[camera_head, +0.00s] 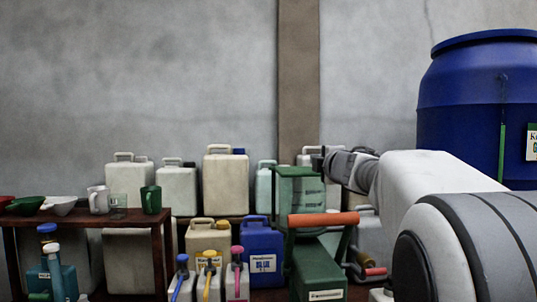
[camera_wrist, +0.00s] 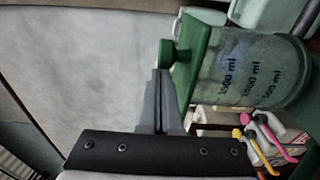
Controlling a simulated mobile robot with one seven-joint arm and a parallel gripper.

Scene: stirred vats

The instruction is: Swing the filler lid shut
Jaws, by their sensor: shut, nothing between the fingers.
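The filler is a clear measuring container (camera_wrist: 250,75) with dark ml marks, seen sideways in the wrist view. It also stands in the middle of the head view (camera_head: 302,190). In the head view my gripper (camera_head: 318,157) is at the lid's right side, partly hidden.
A green machine body with an orange handle (camera_head: 322,219) is below the filler. Several white canisters (camera_head: 225,183) and a blue canister (camera_head: 262,262) crowd around. A shelf (camera_head: 85,219) with cups is at left, a large blue drum (camera_head: 470,95) at right. Space above is clear.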

